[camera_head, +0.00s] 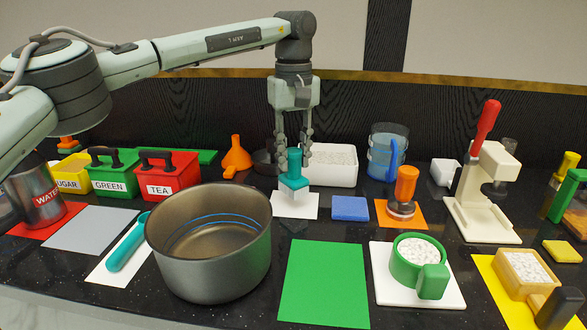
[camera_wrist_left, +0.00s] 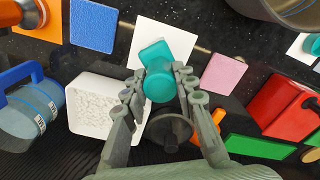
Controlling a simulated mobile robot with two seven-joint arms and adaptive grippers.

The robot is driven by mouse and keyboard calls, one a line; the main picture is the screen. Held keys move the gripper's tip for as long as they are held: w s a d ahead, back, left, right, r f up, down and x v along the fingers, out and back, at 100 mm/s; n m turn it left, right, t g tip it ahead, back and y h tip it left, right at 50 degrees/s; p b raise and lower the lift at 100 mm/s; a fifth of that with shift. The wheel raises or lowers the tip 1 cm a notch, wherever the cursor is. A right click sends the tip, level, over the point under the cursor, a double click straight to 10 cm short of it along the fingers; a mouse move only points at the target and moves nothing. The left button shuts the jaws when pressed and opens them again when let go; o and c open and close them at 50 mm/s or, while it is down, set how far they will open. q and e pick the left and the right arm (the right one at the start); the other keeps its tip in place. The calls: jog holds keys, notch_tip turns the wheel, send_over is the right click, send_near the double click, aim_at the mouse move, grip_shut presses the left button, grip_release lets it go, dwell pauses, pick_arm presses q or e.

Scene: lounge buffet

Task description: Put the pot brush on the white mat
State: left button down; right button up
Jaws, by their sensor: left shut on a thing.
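The pot brush (camera_head: 293,170) has a teal handle and block with pale bristles below. My left gripper (camera_head: 293,150) points down and is shut on its handle. The brush is upright over the small white mat (camera_head: 282,211), behind the grey pot. Whether the bristles touch the mat I cannot tell. In the left wrist view the teal brush (camera_wrist_left: 158,84) sits between the fingers of my left gripper (camera_wrist_left: 160,95), and the white mat (camera_wrist_left: 148,33) shows beyond it. My right gripper is not in view.
The large grey pot (camera_head: 208,245) stands in front, left of the mat. A blue sponge (camera_head: 350,208) lies right of the mat. A white tub (camera_head: 332,165) of white grains stands behind, with an orange funnel (camera_head: 236,158) to the left. A green mat (camera_head: 323,285) in front is bare.

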aim_at(293, 168)
pick_arm(q)
notch_tip(293, 168, down, 3)
jog(key=shift+r, duration=0.1)
jog(key=shift+f, duration=0.2)
jog(key=c, duration=1.2)
grip_release()
